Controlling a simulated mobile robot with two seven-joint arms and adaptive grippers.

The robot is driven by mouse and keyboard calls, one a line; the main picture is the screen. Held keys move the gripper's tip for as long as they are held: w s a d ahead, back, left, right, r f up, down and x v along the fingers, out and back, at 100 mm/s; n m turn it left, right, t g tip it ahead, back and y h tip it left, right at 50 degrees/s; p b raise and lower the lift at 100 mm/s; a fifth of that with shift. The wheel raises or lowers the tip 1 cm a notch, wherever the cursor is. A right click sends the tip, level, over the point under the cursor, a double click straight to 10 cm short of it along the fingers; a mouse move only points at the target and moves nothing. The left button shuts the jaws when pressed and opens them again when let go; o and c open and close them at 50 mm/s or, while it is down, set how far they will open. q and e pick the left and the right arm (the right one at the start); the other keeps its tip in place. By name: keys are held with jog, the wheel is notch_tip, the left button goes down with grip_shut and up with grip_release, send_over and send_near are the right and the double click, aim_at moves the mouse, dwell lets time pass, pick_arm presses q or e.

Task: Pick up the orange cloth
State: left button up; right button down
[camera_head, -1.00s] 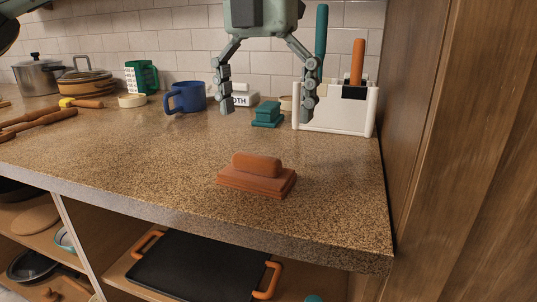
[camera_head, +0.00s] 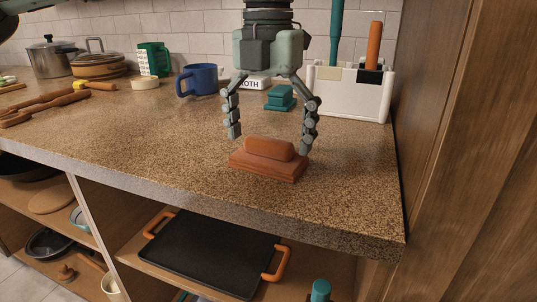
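The orange cloth (camera_head: 268,168) lies folded near the front edge of the speckled counter, a flat stack with a thicker rounded fold on top. I cannot tell whether either fingertip touches the cloth.
Behind stand a blue mug (camera_head: 198,79), a teal folded cloth (camera_head: 280,98) and a white utensil holder (camera_head: 345,98). A wooden cabinet wall (camera_head: 455,130) rises on the right. Below the counter, a black tray (camera_head: 212,252) sits on a shelf.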

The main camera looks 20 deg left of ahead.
aim_at(266, 137)
pick_arm(q)
jog(key=c, duration=1)
pick_arm(e)
jog(key=shift+d+r, duration=0.1)
jog(key=shift+d, duration=0.15)
pick_arm(q)
jog(key=shift+r, duration=0.15)
jog(key=shift+r, duration=0.25)
jog(key=r, duration=0.3)
jog(key=shift+w+a+r, duration=0.15)
jog(key=shift+a+r, duration=0.1)
jog(key=shift+r, duration=0.15)
jog(key=w+a+r, duration=0.1)
jog(key=a+r, duration=0.1)
jog(key=a, duration=0.1)
jog(key=w+a+r, duration=0.2)
jog(key=a, duration=0.1)
jog(key=w+a+r, duration=0.1)
jog(key=a+r, duration=0.1)
jog(key=a, duration=0.2)
jog(key=shift+w+a+r, duration=0.1)
jog(key=shift+w+r, duration=0.05)
jog(key=shift+r, duration=0.1)
pick_arm(e)
jog(key=shift+s+a+f, duration=0.1)
jog(key=shift+a+f, duration=0.05)
jog(key=shift+f, duration=0.35)
